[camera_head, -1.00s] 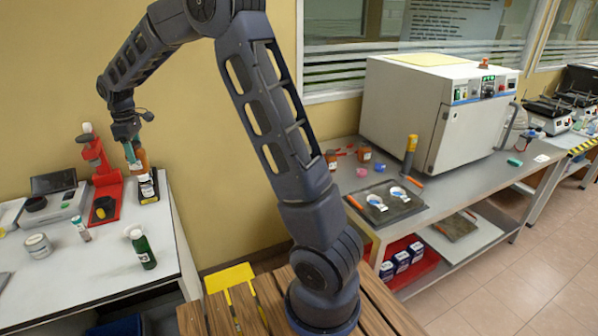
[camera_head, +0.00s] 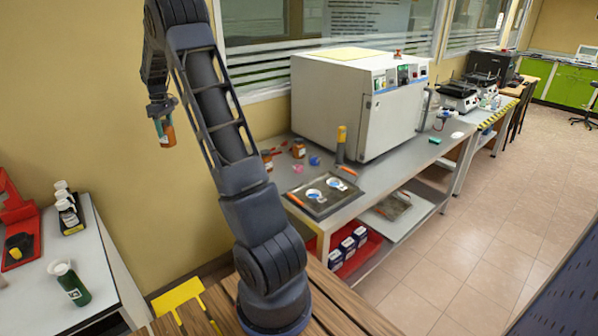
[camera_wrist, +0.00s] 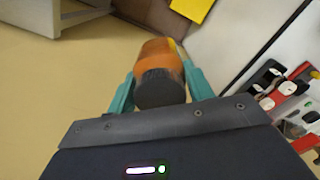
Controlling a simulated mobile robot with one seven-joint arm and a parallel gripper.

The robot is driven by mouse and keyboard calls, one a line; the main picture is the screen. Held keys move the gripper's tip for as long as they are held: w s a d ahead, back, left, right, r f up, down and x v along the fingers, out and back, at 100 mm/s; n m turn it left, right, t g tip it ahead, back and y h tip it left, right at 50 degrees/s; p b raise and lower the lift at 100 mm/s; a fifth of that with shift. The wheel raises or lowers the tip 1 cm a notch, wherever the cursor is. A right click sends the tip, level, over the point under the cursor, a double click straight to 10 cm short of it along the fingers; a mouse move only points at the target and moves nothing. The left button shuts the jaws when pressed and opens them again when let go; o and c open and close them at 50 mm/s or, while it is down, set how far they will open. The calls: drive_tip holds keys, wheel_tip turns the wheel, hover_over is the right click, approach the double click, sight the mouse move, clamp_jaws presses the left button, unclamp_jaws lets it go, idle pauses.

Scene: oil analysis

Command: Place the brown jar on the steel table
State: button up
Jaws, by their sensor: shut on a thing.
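A brown jar with a dark cap (camera_wrist: 160,88) is between the two teal fingers of my gripper (camera_wrist: 158,92) in the wrist view. In the head view my gripper (camera_head: 159,121) is shut on the brown jar (camera_head: 167,136), which hangs in the air before the yellow wall, between the two tables. The steel table (camera_head: 391,166) stands to the right, apart from the jar. Two other brown jars (camera_head: 298,149) (camera_head: 267,161) stand at its left back edge.
The steel table carries a large white oven (camera_head: 345,105), a dark tray with two white dishes (camera_head: 324,199), a yellow-topped cylinder (camera_head: 341,144) and small coloured items. A white table (camera_head: 100,262) at left holds a green bottle (camera_head: 72,284).

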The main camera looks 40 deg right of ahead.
drive_tip(key=s+d+m, duration=0.2)
drive_tip(key=d+m, duration=0.2)
drive_tip(key=d, duration=2.3)
drive_tip(key=s+d+f+m, duration=0.15)
drive_tip(key=s+d, duration=0.35)
drive_tip(key=d, duration=0.6)
drive_tip(key=s+d+f+m, duration=0.1)
drive_tip(key=s+d+m, duration=0.1)
drive_tip(key=s+d, duration=0.65)
drive_tip(key=w+f, duration=0.1)
drive_tip(key=f, duration=0.5)
drive_tip(key=w+d+f, duration=0.1)
drive_tip(key=f, duration=0.5)
drive_tip(key=w+d+f, duration=0.1)
drive_tip(key=f, duration=0.6)
drive_tip(key=shift+s+d+f, duration=0.1)
drive_tip(key=shift+f, duration=0.05)
drive_tip(key=o, duration=1.1)
